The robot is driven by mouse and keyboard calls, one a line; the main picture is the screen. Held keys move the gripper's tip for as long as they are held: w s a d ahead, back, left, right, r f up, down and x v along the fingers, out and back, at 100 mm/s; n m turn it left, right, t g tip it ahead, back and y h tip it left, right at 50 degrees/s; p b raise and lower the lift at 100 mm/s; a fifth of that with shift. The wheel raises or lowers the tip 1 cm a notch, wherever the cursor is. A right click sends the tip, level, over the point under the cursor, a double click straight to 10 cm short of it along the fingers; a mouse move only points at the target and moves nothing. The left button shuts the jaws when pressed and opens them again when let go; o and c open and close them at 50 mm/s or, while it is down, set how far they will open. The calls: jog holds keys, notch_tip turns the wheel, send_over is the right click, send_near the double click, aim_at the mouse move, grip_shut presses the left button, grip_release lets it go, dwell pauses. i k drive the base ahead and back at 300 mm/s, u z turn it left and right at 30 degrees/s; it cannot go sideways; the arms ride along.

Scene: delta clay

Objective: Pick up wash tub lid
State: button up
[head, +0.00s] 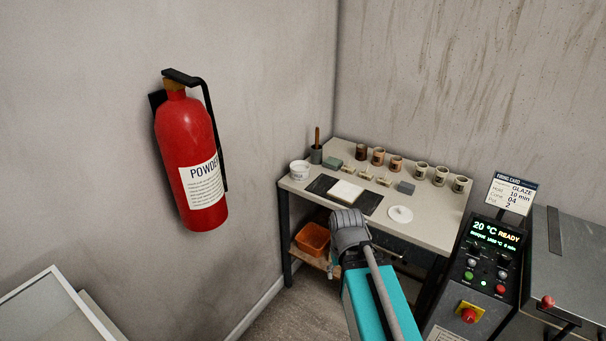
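A round white lid (400,214) with a small knob lies flat on the front right part of the worktable (432,235). It looks like the wash tub lid. A small white tub (299,171) with dark lettering stands at the table's left end, apart from the lid. My teal and grey arm reaches up from the bottom of the view, in front of the table's front edge and left of the lid. My gripper's fingers do not show.
A dark mat with a pale slab (345,191) lies left of the lid, and a grey block (405,188) behind it. Several cups (440,176) line the back. A control box (486,262) stands at right. A red extinguisher (189,150) hangs on the left wall.

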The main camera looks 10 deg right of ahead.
aim_at(400, 214)
jog(key=u, duration=0.05)
jog(key=i, duration=0.3)
jog(key=z, duration=0.8)
